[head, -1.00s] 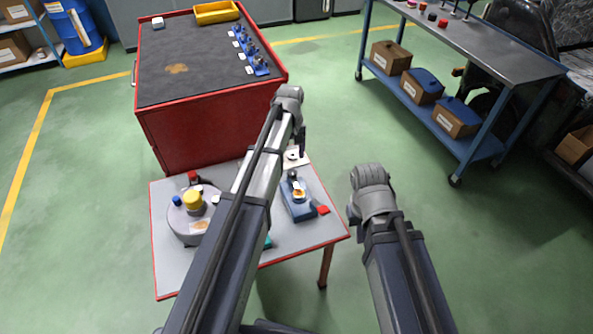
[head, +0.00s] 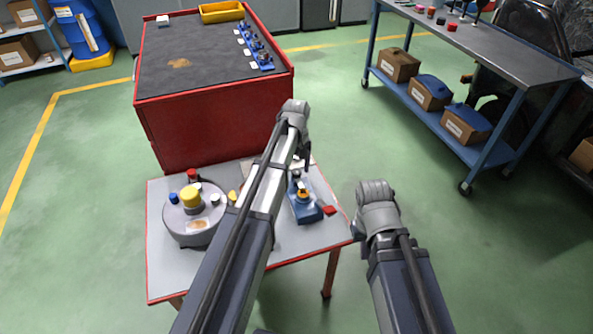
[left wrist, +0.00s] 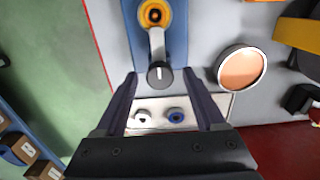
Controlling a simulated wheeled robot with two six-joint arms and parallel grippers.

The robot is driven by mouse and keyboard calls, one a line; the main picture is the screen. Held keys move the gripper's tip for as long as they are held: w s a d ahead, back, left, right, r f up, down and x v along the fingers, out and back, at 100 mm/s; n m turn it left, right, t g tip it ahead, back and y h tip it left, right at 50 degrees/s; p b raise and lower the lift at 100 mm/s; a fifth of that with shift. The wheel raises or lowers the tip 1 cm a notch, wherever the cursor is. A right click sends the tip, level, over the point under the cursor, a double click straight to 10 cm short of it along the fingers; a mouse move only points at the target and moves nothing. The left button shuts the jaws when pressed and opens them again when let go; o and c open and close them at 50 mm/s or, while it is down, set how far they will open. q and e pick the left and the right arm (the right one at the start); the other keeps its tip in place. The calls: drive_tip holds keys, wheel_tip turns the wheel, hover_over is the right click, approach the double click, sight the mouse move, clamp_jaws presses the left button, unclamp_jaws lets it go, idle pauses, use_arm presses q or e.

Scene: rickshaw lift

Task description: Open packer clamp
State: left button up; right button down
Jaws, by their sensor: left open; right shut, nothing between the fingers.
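The clamp is a blue base (head: 308,213) with an orange ring, standing on the right part of the small grey table. The left wrist view shows its blue base (left wrist: 179,30), orange ring (left wrist: 154,13) and a pale lever arm (left wrist: 157,43) ending in a dark knob (left wrist: 160,76). My left gripper (left wrist: 160,82) is open, with one finger on each side of the knob; I cannot tell whether either touches it. In the head view my left gripper (head: 307,158) is small and partly hidden above the clamp. My right gripper is hidden; only its arm shows.
A round grey fixture (head: 176,228) with coloured caps stands on the table's left (head: 160,270). A red piece (head: 330,210) lies beside the clamp. A white plate (left wrist: 205,101) with rings and a copper-faced disc (left wrist: 242,68) are close to my left fingers. A red cabinet (head: 205,135) stands behind.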

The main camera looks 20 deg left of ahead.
use_arm(q)
drive_tip(key=shift+c, duration=0.3)
clamp_jaws()
drive_tip(key=shift+m, duration=0.3)
drive_tip(key=m, duration=0.8)
drive_tip(key=shift+m, duration=0.3)
drive_tip(key=m, duration=0.4)
drive_tip(key=shift+m, duration=2.5)
